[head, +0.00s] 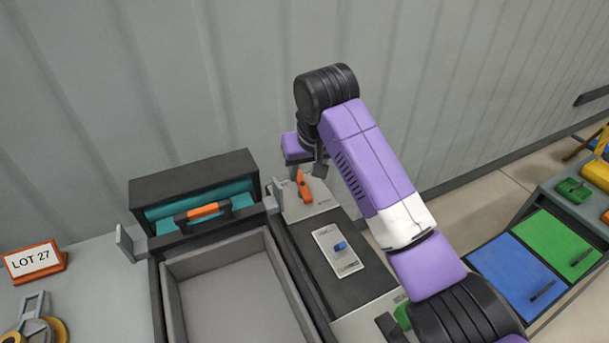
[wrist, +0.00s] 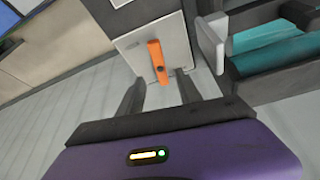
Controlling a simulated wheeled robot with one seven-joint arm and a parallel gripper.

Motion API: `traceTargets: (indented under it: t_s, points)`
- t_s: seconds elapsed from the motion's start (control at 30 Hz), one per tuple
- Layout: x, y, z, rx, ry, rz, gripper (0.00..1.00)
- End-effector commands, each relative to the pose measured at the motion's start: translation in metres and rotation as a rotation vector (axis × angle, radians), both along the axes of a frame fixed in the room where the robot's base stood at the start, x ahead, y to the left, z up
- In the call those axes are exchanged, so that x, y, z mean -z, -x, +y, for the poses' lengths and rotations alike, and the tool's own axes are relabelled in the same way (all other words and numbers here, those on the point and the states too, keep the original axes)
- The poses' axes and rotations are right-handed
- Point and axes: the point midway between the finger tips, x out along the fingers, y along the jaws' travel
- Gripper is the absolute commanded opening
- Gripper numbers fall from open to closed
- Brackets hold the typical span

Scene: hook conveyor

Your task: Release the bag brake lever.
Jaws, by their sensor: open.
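An orange lever (head: 304,187), which I take for the bag brake lever, stands on a light grey plate (head: 318,205) at the back of the machine. The lever also shows in the wrist view (wrist: 157,62), upright and ahead of my fingers. My gripper (head: 306,171) is open just above and beside the lever in the head view. In the wrist view its two dark fingers (wrist: 160,95) are apart, with the lever's lower end seen between and beyond their tips. I cannot tell whether either finger touches it. Nothing is held.
A black box with a teal roll (head: 170,212) and an orange-gripped handle (head: 203,211) stands left of the lever. In front are a grey tray (head: 180,309) and a panel with a blue knob (head: 340,247). A LOT 27 sign (head: 34,262) stands far left. A ribbed wall is behind.

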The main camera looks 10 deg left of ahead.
Motion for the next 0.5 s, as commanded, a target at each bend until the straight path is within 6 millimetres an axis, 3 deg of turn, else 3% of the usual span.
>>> traceTargets:
  t_s: [0.2,0.5]
  points:
    - [0.033,-0.011,0.005,0.000,0.003,0.003,0.42]
    - [0.057,-0.021,0.010,-0.001,0.002,0.000,0.42]
